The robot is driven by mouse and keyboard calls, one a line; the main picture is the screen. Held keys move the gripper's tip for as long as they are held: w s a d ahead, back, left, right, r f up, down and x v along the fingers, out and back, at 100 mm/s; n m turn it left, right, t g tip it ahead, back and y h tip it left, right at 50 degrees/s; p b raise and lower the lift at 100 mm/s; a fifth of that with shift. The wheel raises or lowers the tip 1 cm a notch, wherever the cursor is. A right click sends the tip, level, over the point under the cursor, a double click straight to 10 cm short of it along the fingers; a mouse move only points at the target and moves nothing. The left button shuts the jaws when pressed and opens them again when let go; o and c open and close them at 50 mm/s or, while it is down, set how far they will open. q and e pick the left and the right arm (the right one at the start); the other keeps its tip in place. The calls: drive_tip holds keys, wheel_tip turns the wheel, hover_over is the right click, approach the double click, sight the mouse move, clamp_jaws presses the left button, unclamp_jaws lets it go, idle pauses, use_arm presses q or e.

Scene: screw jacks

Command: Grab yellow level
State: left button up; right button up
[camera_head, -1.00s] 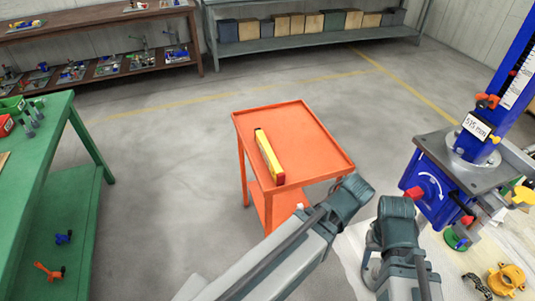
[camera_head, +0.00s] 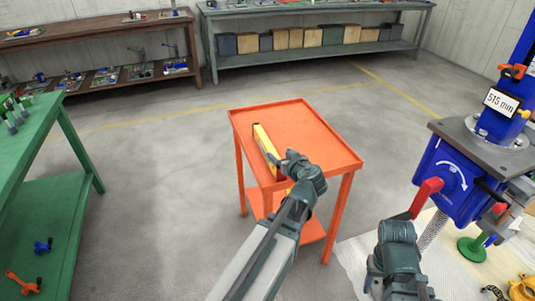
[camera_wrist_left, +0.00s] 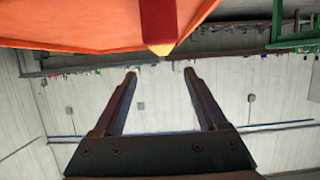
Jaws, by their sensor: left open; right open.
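The yellow level (camera_head: 264,140) lies on the orange cart's top, along its left side. Its near end is partly hidden behind my left gripper (camera_head: 279,162). In the left wrist view, the level's red and yellow end (camera_wrist_left: 159,28) shows at top centre, beyond the open fingertips of my left gripper (camera_wrist_left: 160,74). Nothing is between those fingers. My right gripper (camera_head: 371,278) is low at the bottom right, beside the blue screw jack and apart from the level; its arm hides most of it.
The orange cart (camera_head: 318,142) has a low rim and bare top to the level's right. A blue screw jack (camera_head: 450,178) with a red handle stands right. A green table (camera_head: 42,130) is left. Grey (camera_head: 318,59) and brown (camera_head: 100,91) shelves stand behind. Floor between is clear.

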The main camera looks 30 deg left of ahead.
sight(270, 147)
use_arm(q)
drive_tip(key=b+x, duration=0.1)
drive_tip(key=x, duration=0.5)
drive_tip(key=shift+s+f+b+x, duration=0.1)
drive_tip(key=shift+b+x, duration=0.55)
drive_tip(key=shift+x, duration=0.65)
drive_tip(key=shift+s+f+b+x, duration=0.15)
drive_tip(key=shift+b+x, duration=0.45)
drive_tip(key=shift+x, duration=0.65)
drive_tip(key=shift+a+r, duration=0.1)
clamp_jaws()
